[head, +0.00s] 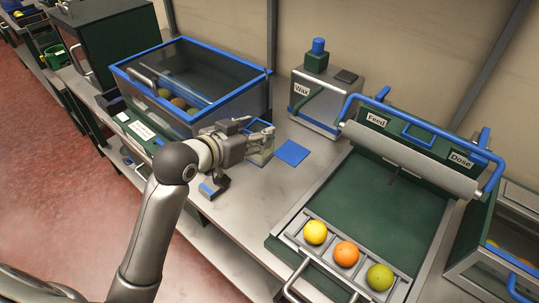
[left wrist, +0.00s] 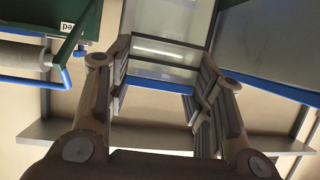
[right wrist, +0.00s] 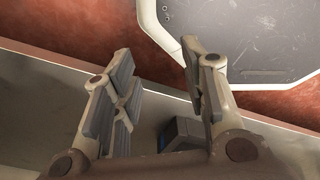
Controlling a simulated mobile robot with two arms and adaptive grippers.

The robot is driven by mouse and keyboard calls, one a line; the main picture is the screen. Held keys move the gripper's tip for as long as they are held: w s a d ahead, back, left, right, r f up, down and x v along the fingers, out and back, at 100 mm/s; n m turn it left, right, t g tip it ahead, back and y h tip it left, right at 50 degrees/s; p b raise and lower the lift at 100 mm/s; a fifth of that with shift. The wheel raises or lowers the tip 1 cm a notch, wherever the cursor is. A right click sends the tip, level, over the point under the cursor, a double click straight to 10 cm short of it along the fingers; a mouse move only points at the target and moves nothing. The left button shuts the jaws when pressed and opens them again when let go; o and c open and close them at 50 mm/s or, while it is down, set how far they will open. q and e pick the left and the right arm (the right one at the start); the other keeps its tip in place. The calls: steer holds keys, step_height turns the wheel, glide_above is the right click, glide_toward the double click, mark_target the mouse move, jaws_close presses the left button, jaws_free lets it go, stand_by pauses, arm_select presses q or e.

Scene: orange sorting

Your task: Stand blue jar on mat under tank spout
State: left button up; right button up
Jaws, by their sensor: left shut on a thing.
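My left gripper (head: 250,142) is shut on a clear jar with a blue rim (head: 262,151), left of the mat over the bench. The jar also shows between the fingers in the left wrist view (left wrist: 160,73). Whether its base touches the bench is hard to tell. The blue square mat (head: 292,152) lies flat and bare on the bench, right of the jar. The tank labelled Wax (head: 314,103) stands behind the mat; its spout is not clear. My right gripper (right wrist: 157,65) is open and empty, seen only in the right wrist view.
A blue-rimmed clear bin (head: 135,88) with fruit inside stands left of the jar. A green sorting tray (head: 375,210) with a yellow, an orange and a green fruit is at the right, below a roller (head: 410,158). A small dark and blue object (head: 213,187) sits at the front edge.

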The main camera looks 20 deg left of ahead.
mark_target(249, 157)
arm_select(q)
steer(key=shift+m+h, duration=0.5)
steer(key=shift+m, duration=0.1)
steer(key=f+b, duration=0.1)
steer(key=f, duration=0.1)
steer(key=a+f, duration=0.1)
steer(key=f, duration=0.2)
steer(key=f+b, duration=0.1)
steer(key=f, duration=0.1)
steer(key=shift+s+a+f+b, duration=0.2)
steer(key=shift+s+f+b, duration=0.1)
steer(key=shift+s+f, duration=0.1)
steer(key=w+r+p+x, duration=0.1)
steer(key=r+p+x, duration=0.1)
steer(key=x, duration=1.6)
steer(key=shift+d+r+p, duration=0.2)
steer(key=shift+r+p, duration=0.2)
steer(key=shift+r, duration=0.05)
arm_select(e)
steer(key=d, duration=0.1)
steer(key=s+d+f, duration=0.1)
steer(key=shift+d+f, duration=0.15)
steer(key=shift+d, duration=0.15)
